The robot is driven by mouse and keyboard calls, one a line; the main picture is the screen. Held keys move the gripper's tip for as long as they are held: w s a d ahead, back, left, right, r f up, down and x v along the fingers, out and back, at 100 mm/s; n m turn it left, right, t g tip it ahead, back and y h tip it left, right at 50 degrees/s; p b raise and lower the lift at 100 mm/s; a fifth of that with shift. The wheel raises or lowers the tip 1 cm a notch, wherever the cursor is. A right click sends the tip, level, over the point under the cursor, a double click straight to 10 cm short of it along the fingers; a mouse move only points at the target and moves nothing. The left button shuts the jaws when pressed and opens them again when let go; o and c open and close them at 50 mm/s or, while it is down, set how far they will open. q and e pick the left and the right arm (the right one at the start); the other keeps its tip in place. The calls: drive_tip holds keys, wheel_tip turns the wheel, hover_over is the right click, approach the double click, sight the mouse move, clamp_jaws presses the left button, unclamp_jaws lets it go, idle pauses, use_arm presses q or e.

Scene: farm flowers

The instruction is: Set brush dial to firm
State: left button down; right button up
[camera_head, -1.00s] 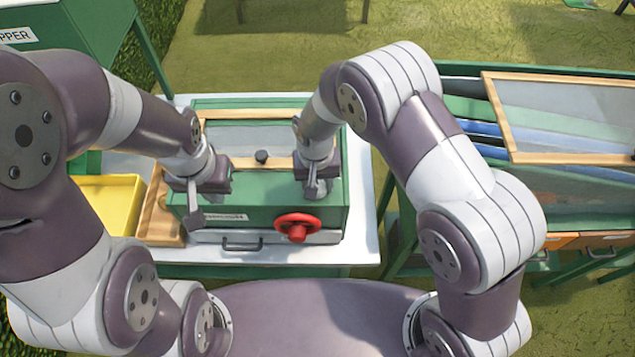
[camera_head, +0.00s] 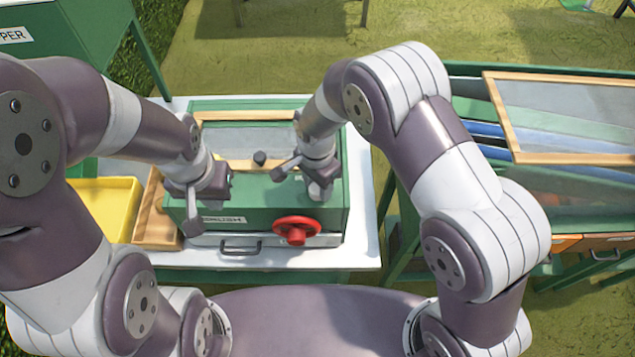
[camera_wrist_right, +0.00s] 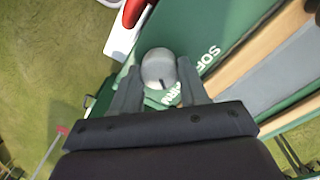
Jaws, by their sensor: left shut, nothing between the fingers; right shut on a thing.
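White lettering "SOFT" (camera_wrist_right: 208,60) stands to the right of the dial; a second label, ending in "RM", is partly hidden behind a finger. In the head view my right gripper (camera_head: 321,192) is at the right part of the green machine (camera_head: 265,205) and hides the dial. My left gripper (camera_head: 193,224) is shut and empty at the machine's left front.
A red handwheel (camera_head: 297,229) sticks out at the machine's front, beside a drawer handle (camera_head: 240,246). A small black knob (camera_head: 260,158) is on top. A yellow tray (camera_head: 105,205) stands left. A wood-framed screen (camera_head: 565,115) lies over the right table.

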drive_tip(key=shift+w+r+m, duration=0.1)
drive_tip(key=shift+r+m, duration=0.05)
drive_tip(key=shift+m, duration=0.55)
drive_tip(key=o, duration=1.1)
drive_tip(key=shift+c, duration=0.2)
drive_tip(key=shift+r, duration=0.2)
wheel_tip(320, 180, up, 12)
drive_tip(key=b, duration=0.2)
drive_tip(key=shift+b, duration=0.4)
drive_tip(key=shift+a+r, duration=0.1)
